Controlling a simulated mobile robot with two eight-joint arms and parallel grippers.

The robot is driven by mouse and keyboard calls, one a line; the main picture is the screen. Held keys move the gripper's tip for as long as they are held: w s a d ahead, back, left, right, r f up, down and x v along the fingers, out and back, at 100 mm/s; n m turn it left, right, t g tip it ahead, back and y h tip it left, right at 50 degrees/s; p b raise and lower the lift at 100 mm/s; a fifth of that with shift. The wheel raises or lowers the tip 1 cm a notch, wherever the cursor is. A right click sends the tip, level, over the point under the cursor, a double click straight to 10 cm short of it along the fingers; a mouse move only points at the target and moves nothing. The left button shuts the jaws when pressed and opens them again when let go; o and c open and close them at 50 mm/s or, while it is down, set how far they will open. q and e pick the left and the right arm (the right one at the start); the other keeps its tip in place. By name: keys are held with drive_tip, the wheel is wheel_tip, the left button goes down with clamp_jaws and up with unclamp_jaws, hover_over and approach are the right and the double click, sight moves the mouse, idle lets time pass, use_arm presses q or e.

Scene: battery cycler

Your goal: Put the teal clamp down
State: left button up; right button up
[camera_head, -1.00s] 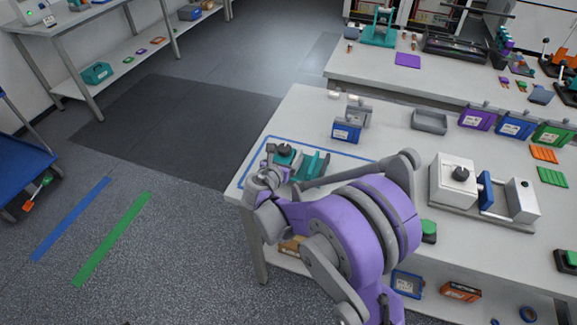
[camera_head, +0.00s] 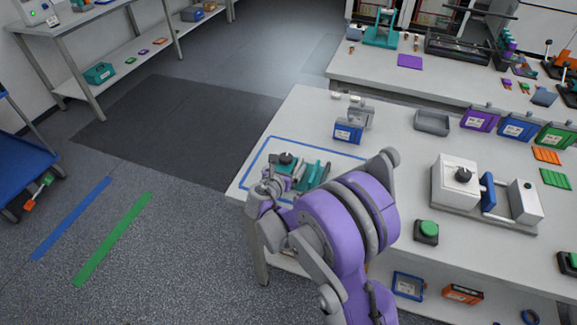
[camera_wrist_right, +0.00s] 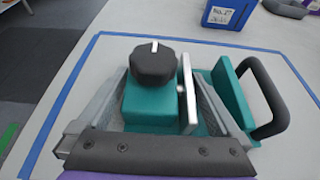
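The teal clamp (camera_head: 313,175), with a black knob and a dark handle, is at the table's near left corner, over the area outlined in blue. My right gripper (camera_head: 268,190) is at its left end. In the right wrist view the fingers of my right gripper (camera_wrist_right: 162,105) lie on both sides of the clamp's teal block (camera_wrist_right: 150,108), below the knob, and appear shut on it. The clamp is upright and low over the tabletop; I cannot tell whether its underside touches. The fingertips are partly hidden. My left gripper is not in view.
The blue outline (camera_head: 255,157) marks the table (camera_head: 390,150) corner. A blue bin (camera_head: 347,131) stands just behind it. A grey tray (camera_head: 432,122), a white vise-like device (camera_head: 455,185) and a green button (camera_head: 426,228) are farther right. The table's left edge is close.

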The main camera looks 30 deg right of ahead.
drive_tip(key=shift+r, duration=0.25)
drive_tip(key=v, duration=1.1)
drive_tip(key=shift+s+a, duration=0.1)
drive_tip(key=shift+a, duration=0.05)
drive_tip(key=shift+s+a+r, duration=0.1)
drive_tip(key=shift+s, duration=0.15)
drive_tip(key=s+m+y, duration=0.1)
drive_tip(key=m, duration=0.1)
drive_tip(key=s+m+g, duration=0.1)
drive_tip(key=s+m, duration=0.1)
drive_tip(key=s+d+m+g+y, duration=0.1)
drive_tip(key=s+m, duration=0.1)
drive_tip(key=shift+s+f+y, duration=0.25)
drive_tip(key=shift+y, duration=0.05)
drive_tip(key=s+a+m+y, duration=0.3)
drive_tip(key=s+m, duration=0.4)
drive_tip(key=m, duration=0.3)
drive_tip(key=s+a+f+m+g+y, duration=0.1)
drive_tip(key=s+a+m+y, duration=0.3)
drive_tip(key=s+m, duration=0.4)
drive_tip(key=shift+f+m+y, duration=0.25)
drive_tip(key=shift+m+y, duration=0.15)
drive_tip(key=shift+m, duration=0.6)
drive_tip(key=shift+a, duration=0.1)
